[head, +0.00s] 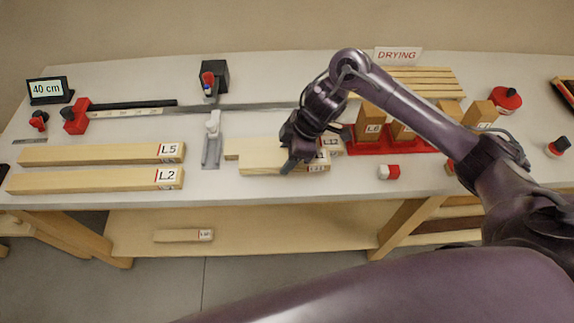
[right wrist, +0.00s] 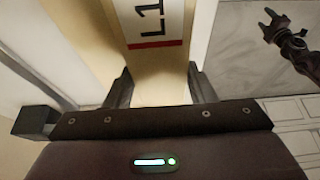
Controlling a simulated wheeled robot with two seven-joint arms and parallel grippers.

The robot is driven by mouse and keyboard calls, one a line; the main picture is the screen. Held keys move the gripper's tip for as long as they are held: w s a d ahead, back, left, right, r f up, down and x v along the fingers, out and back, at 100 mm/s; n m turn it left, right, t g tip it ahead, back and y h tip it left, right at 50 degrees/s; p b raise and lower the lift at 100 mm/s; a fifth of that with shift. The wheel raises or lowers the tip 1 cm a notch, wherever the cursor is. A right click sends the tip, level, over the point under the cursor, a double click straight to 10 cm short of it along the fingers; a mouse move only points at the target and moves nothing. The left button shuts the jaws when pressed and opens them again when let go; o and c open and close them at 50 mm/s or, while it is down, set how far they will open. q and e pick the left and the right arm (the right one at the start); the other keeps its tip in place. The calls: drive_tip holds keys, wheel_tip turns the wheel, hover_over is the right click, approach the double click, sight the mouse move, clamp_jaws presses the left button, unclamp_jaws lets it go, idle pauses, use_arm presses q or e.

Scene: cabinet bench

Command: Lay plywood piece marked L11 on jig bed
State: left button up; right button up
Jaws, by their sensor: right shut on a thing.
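A pale plywood piece (head: 258,168) lies at the middle of the bench, its end label reading about L11. A second pale piece (head: 231,149) lies right behind it, with a label that reads L12. My right gripper (head: 290,166) reaches down over the front piece and is shut on it. In the right wrist view the fingers (right wrist: 160,88) stand on either side of this piece (right wrist: 150,75), its label cut off after "L1". A dark fork-like part at that view's upper right looks like my left gripper (right wrist: 272,25); its jaw state is unclear. I cannot tell which surface is the jig bed.
Long bars L5 (head: 100,153) and L2 (head: 95,179) lie at left. A grey stand (head: 211,150) is left of the pieces. A red tray (head: 370,147) with upright blocks, a red-and-white item (head: 389,172) and the DRYING sign (head: 398,56) are to the right.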

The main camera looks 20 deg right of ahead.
wheel_tip(320, 180, down, 4)
drive_tip(key=shift+f, duration=0.1)
idle(0.4)
drive_tip(key=shift+f, duration=0.2)
drive_tip(key=o, duration=0.8)
drive_tip(key=shift+o, duration=0.2)
